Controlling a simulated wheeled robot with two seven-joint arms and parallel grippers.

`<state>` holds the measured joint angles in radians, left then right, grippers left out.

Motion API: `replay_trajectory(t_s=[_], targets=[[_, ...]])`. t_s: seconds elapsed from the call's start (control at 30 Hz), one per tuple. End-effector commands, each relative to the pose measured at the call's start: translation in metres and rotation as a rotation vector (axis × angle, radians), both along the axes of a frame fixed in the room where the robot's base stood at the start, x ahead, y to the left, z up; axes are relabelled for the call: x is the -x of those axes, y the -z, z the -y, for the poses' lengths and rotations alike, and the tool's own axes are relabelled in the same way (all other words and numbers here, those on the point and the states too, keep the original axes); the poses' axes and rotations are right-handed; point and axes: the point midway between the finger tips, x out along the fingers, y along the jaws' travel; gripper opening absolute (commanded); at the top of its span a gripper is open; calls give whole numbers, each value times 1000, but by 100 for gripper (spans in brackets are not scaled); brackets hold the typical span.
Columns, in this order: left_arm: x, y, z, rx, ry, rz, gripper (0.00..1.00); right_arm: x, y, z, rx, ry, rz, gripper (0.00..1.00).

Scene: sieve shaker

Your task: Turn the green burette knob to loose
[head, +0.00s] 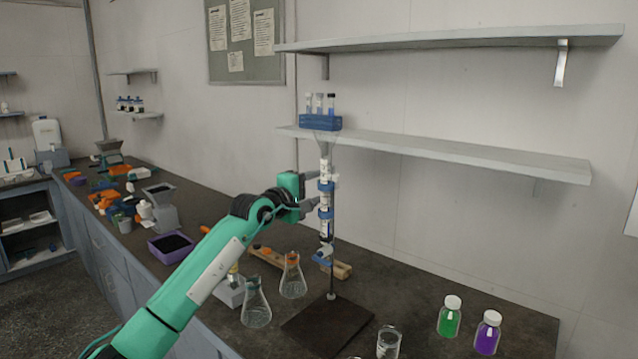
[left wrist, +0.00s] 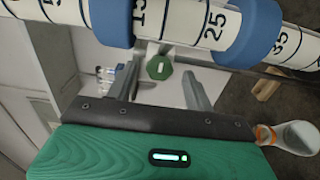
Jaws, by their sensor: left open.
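The burette (head: 325,172), a white numbered tube with blue clamps, stands upright on a stand with a dark base (head: 328,325). The tube (left wrist: 180,20) crosses the top of the left wrist view. The green knob (left wrist: 159,67), hexagonal with a pale mark, shows below the tube in that view. I cannot make it out in the head view. My left gripper (head: 313,191) is open at the burette's left side. In the left wrist view its fingers (left wrist: 162,75) lie either side of the knob; contact is not clear. My right gripper is not in view.
Flasks (head: 257,305) and (head: 292,277) stand left of the stand base. A beaker (head: 388,343), a green bottle (head: 449,318) and a purple bottle (head: 487,335) stand to the right. A shelf (head: 460,155) with a blue tube rack (head: 320,122) is behind the burette.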

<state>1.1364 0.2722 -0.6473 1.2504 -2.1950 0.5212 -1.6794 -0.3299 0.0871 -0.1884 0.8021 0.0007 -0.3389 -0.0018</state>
Motion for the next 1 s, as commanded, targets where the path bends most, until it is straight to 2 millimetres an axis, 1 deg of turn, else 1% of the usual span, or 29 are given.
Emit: replay_trajectory(t_s=[0.1, 0.2, 0.33, 0.57, 0.7, 0.77, 0.8, 1.0], targets=[[-9, -1, 7, 2, 0, -1, 53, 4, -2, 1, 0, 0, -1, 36], [-13, 0, 10, 2, 1, 0, 53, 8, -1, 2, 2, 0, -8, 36], [-15, 0, 11, 1, 0, -1, 53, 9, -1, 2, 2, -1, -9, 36], [-15, 0, 11, 1, 0, 0, 53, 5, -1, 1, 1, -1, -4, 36], [-15, 0, 11, 1, 0, -1, 26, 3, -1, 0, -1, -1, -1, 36], [-15, 0, 11, 1, 0, -1, 14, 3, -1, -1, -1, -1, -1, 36], [-15, 0, 11, 1, 0, -1, 10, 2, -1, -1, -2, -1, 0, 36], [-15, 1, 11, 32, 0, -23, 9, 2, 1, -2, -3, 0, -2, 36]])
